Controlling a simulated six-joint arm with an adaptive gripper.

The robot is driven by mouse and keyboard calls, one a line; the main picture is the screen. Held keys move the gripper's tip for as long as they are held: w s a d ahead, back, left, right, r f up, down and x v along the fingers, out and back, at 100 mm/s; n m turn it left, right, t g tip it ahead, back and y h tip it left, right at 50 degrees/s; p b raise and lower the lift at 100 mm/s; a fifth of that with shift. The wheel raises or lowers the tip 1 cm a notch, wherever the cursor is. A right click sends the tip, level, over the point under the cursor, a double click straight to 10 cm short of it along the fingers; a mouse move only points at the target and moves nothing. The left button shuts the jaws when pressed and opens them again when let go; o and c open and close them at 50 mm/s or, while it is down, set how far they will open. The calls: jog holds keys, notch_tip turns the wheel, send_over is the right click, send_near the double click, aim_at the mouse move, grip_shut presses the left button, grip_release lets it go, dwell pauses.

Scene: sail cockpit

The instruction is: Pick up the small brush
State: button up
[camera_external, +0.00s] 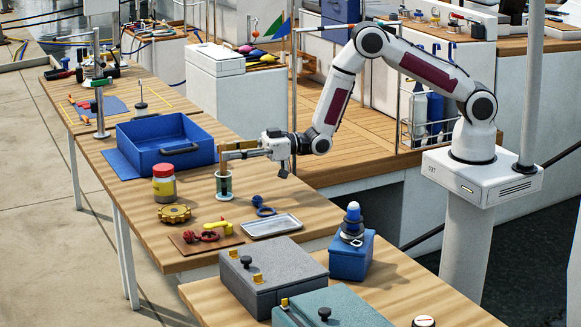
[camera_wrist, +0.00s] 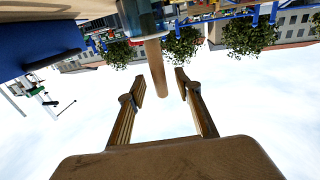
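A thin wooden handle (camera_wrist: 155,68), which looks like the small brush, sticks out of a dark greenish cup (camera_external: 223,186) on the wooden table. Any bristles are hidden. In the wrist view the scene is upside down and the cup (camera_wrist: 144,18) shows at the top. My gripper (camera_external: 232,150) is level with the handle, just above the cup's rim in the external view. In the wrist view my gripper (camera_wrist: 161,84) is open, with one finger on each side of the handle's line. The handle's end lies near the fingertips, with visible gaps on both sides.
A red-lidded jar (camera_external: 163,184) stands left of the cup, and a blue open bin (camera_external: 165,153) sits behind it. A metal tray (camera_external: 271,226), a blue shackle-like part (camera_external: 262,207) and a yellow-brown gear-like part (camera_external: 174,213) lie in front.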

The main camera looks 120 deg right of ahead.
jog(key=shift+w+d, duration=0.15)
jog(key=shift+w, duration=0.85)
grip_shut()
